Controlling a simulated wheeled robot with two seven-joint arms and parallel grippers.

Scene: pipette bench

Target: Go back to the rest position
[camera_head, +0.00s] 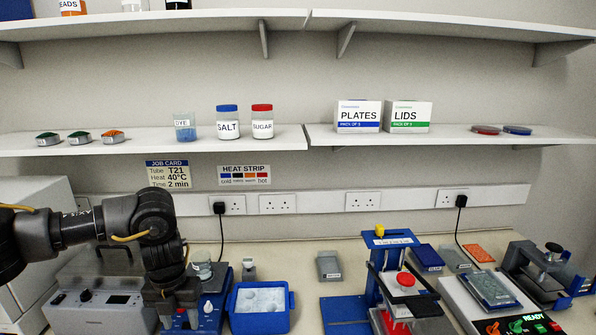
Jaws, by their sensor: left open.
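My left arm comes in from the left edge and bends down at a dark wrist. My left gripper (172,309) points down and is open, with nothing seen held between its fingers. It is over or just in front of a blue stand (214,309) with small pale parts, and it hides part of that stand. Whether it touches the stand I cannot tell. My right gripper is not in view.
A grey machine (95,301) with knobs is left of the gripper. A blue ice box (261,309) is close on its right. A blue frame with a red-capped part (405,280) stands further right. A shelf (270,139) runs above.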

